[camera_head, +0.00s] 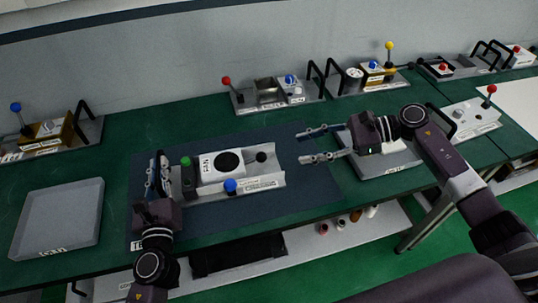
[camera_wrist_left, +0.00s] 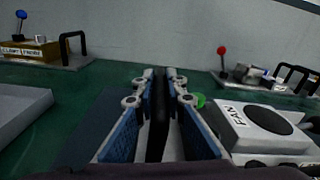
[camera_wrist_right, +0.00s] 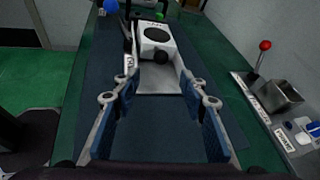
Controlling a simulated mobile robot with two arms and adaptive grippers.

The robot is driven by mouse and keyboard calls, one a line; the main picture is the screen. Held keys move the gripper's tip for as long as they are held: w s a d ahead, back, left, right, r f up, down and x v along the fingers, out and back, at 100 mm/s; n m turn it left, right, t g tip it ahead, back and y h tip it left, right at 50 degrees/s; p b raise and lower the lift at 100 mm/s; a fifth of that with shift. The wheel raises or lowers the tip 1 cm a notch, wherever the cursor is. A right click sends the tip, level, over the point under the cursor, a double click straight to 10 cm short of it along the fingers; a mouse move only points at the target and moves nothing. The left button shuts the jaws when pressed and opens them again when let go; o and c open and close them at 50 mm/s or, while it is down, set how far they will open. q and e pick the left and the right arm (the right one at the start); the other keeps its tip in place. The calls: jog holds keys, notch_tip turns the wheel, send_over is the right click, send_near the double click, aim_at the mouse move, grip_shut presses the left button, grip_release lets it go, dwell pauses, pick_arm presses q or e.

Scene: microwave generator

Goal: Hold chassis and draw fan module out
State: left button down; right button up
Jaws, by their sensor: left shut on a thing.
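The grey chassis (camera_head: 268,181) lies on a dark blue mat, with a green knob (camera_head: 186,161) and a blue knob (camera_head: 230,185). The white fan module (camera_head: 208,177), with a black round top, sits in the chassis; its black knob (camera_head: 262,157) faces right. My left gripper (camera_head: 157,172) is shut on the black upright handle (camera_wrist_left: 159,115) at the chassis's left end. My right gripper (camera_head: 308,146) is open and empty, right of the chassis and apart from it. In the right wrist view the fan module (camera_wrist_right: 150,50) and its knob (camera_wrist_right: 161,57) lie ahead between the fingers.
A grey tray (camera_head: 60,215) lies at the left of the bench. Another labelled plate (camera_head: 385,163) lies under my right arm. Fixtures with coloured knobs (camera_head: 268,94) line the back. The mat (camera_head: 310,180) is bare right of the chassis.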

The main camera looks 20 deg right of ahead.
jog(key=x, duration=1.1)
jog(key=shift+w+a+f, duration=0.1)
grip_shut()
